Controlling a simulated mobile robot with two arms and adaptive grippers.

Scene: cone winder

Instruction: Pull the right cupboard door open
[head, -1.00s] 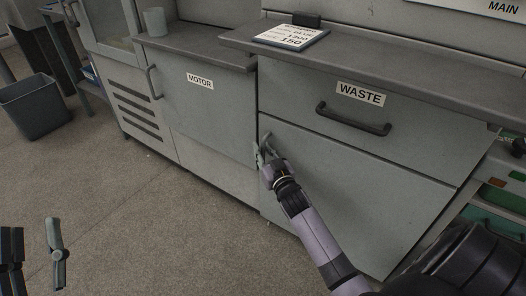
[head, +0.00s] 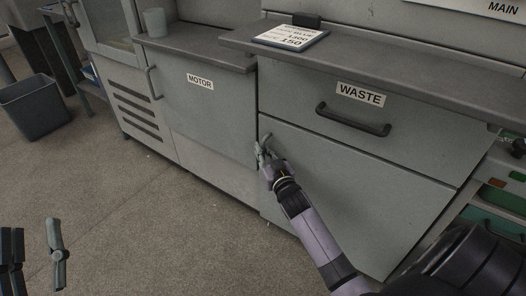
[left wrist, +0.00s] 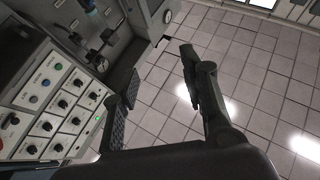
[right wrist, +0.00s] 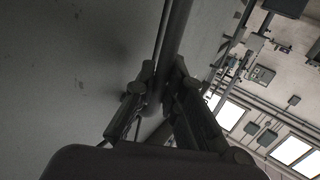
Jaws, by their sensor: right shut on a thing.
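The right cupboard door (head: 370,200) is a plain grey panel below the WASTE drawer (head: 300,101). It looks flush with the cabinet front; no gap shows. Its upright bar handle (right wrist: 177,35) is at the door's left edge and is mostly covered by my gripper in the head view. My right gripper (head: 265,152) is shut on this handle. In the right wrist view its fingers (right wrist: 160,95) sit on either side of the bar. My left gripper (head: 36,250) is open and empty over the floor at lower left; its fingers stand apart in the left wrist view (left wrist: 165,95).
The MOTOR door (head: 205,110) with its own handle (head: 152,82) is to the left. The drawer handle (head: 352,120) juts out above my right arm. A grey bin (head: 35,105) is far left. The floor in front is clear.

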